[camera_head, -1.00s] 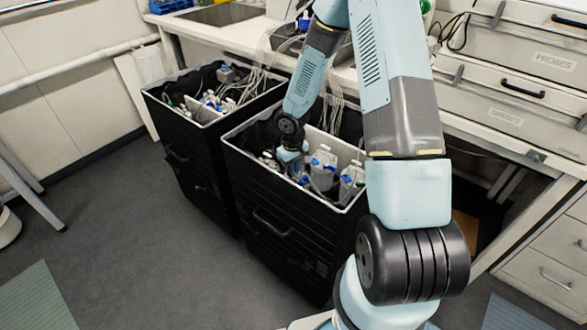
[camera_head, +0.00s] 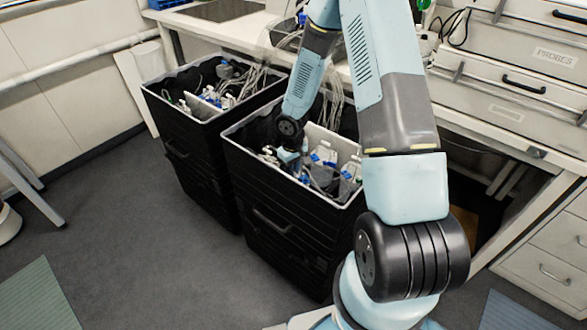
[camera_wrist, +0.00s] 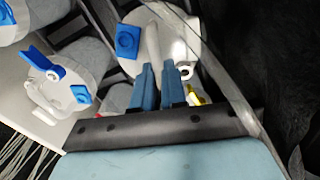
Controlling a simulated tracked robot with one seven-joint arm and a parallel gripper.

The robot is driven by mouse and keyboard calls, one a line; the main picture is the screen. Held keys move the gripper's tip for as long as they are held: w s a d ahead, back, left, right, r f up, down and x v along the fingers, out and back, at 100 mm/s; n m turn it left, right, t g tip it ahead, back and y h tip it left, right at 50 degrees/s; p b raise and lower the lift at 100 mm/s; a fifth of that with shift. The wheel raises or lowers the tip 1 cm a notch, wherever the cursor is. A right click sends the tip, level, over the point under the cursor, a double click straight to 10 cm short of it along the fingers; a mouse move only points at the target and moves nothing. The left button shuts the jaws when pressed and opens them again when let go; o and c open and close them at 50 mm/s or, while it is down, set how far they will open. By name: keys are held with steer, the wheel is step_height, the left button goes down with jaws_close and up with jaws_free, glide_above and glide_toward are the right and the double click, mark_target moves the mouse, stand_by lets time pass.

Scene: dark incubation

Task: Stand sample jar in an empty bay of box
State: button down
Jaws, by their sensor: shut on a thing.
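The box (camera_head: 270,205) is the right one of two tall black bins with pale rims. My gripper (camera_wrist: 160,68) reaches down inside it, close to its front-left side. In the wrist view the blue fingers are shut on a white sample jar (camera_wrist: 187,35) with a blue square part. Its lower part is hidden. Another white jar (camera_wrist: 52,92) with blue parts stands to the left of my fingers. In the head view, pale bottles with blue caps (camera_head: 322,157) stand to the right of my gripper. The bay under the held jar cannot be made out.
A second black bin (camera_head: 200,135) holding bottles and tubes stands to the left. Pale tubes (camera_head: 335,85) hang down at the box's back. A white bench (camera_head: 215,30) runs behind, and drawers stand at the right. Grey floor is open at the front left.

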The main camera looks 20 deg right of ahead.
steer(key=shift+s+f, duration=0.15)
steer(key=shift+f, duration=0.65)
steer(key=c, duration=1.1)
jaws_free()
steer(key=shift+r, duration=0.1)
steer(key=shift+r, duration=4.5)
